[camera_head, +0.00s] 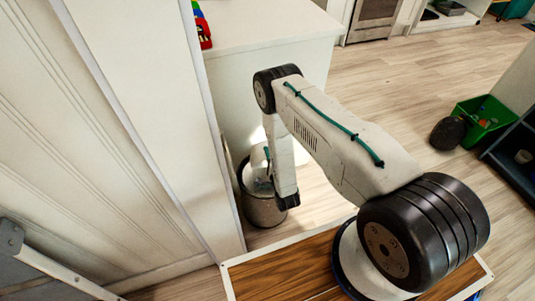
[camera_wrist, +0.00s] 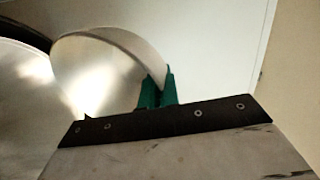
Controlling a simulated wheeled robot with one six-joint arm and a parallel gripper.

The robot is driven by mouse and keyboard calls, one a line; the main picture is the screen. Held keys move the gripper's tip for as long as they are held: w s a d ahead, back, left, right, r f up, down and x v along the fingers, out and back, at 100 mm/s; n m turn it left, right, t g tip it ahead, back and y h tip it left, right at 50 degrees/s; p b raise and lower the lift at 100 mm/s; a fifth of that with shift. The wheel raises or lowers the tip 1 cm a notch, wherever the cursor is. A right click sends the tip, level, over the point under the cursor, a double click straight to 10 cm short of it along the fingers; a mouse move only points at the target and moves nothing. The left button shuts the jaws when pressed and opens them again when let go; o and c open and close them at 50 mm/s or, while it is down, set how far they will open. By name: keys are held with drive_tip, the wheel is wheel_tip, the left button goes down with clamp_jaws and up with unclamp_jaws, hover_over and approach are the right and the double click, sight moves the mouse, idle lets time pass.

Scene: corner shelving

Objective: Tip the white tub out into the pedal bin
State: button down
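The pedal bin (camera_head: 262,211) is a metal cylinder with a dark rim, standing on the floor beside the white cabinet. The white tub (camera_head: 258,157) is partly hidden by my arm and appears tilted over the bin's open top. In the wrist view the tub (camera_wrist: 105,62) shows as a pale round shape with a thick rim. The green fingertips of my gripper (camera_wrist: 158,92) are close together at the tub's right edge, apparently with its wall between them. The tub's contents cannot be made out.
A white cabinet (camera_head: 265,90) stands right behind the bin, and a white panel (camera_head: 155,100) rises on the left. A green crate (camera_head: 484,118) and a dark rounded object (camera_head: 447,133) sit on the floor at right. The floor between is clear.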

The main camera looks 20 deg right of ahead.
drive_tip(key=shift+r, duration=0.1)
idle(0.3)
drive_tip(key=shift+r, duration=0.6)
drive_tip(key=shift+f, duration=0.7)
drive_tip(key=shift+r, duration=0.1)
